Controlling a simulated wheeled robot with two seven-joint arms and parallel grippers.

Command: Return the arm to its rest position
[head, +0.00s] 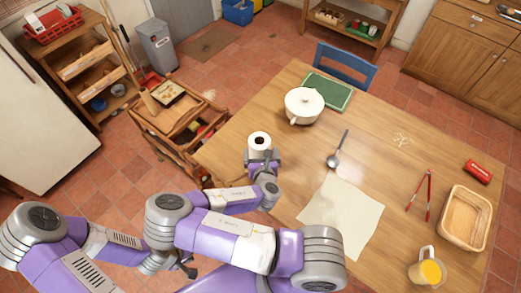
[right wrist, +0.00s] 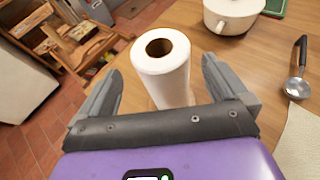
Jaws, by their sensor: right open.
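My right gripper (head: 262,160) is open at the near left part of the wooden table. In the right wrist view its two fingers (right wrist: 160,85) stand apart on either side of a white paper towel roll (right wrist: 165,70). The roll stands upright on the table, with a gap showing between it and each finger. The roll's top and dark core also show in the head view (head: 259,141). My left arm comes in at the lower left of the head view. Its end is mostly hidden behind my right arm, so its fingers cannot be made out.
A wooden cart (head: 165,128) stands left of the table.

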